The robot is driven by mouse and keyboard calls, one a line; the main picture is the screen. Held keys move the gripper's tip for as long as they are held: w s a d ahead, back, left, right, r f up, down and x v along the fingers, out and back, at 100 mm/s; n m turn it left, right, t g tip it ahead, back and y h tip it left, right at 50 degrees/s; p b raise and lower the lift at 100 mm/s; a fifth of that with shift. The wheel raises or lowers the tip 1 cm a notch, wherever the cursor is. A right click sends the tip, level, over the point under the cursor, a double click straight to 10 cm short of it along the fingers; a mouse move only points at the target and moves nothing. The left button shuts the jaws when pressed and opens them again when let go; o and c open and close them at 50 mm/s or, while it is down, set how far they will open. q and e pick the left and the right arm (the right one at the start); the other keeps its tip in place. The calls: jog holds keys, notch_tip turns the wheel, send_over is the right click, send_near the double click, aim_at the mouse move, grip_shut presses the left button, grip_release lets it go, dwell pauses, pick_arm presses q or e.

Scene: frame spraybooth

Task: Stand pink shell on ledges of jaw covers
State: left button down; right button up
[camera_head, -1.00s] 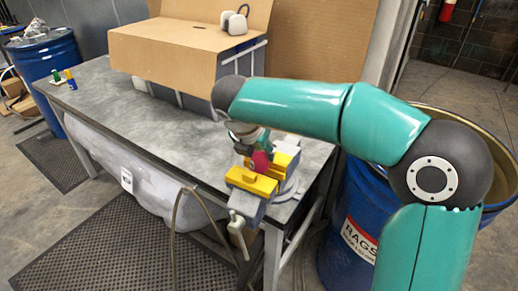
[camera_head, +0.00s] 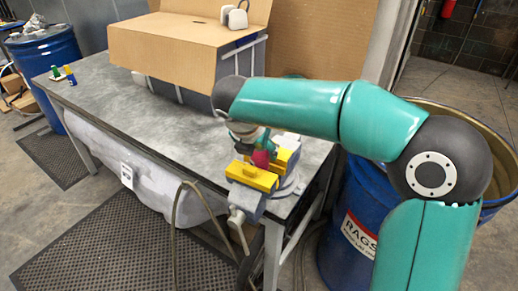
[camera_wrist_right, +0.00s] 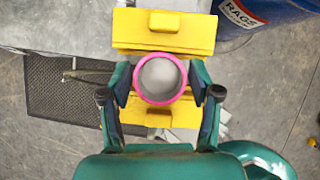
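The pink shell (camera_head: 262,158) is at my right gripper (camera_head: 256,148), over the vise. In the right wrist view it is a round pink ring (camera_wrist_right: 161,103) with a grey interior, seen end-on. The right gripper's fingers (camera_wrist_right: 160,84) press against its two sides. Two yellow jaw covers are on the vise, a near one (camera_head: 252,177) and a far one (camera_head: 286,156). In the wrist view the shell overlaps the gap between the upper cover (camera_wrist_right: 195,33) and the lower cover (camera_wrist_right: 135,112). Whether it touches their ledges cannot be told. My left gripper is not in view.
The vise (camera_head: 245,203) sits at the bench's front right corner. A cardboard box (camera_head: 170,45) stands at the back of the bench (camera_head: 140,120). A blue rags drum (camera_head: 350,220) is close on the right. Small bottles (camera_head: 69,74) stand at the far left. The bench's middle is clear.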

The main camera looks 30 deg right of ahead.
jog(key=shift+o, duration=0.6)
jog(key=shift+a+r, duration=0.1)
jog(key=v, duration=1.1)
jog(key=shift+s+r, duration=0.2)
jog(key=shift+r, duration=0.1)
jog(key=shift+a, duration=0.15)
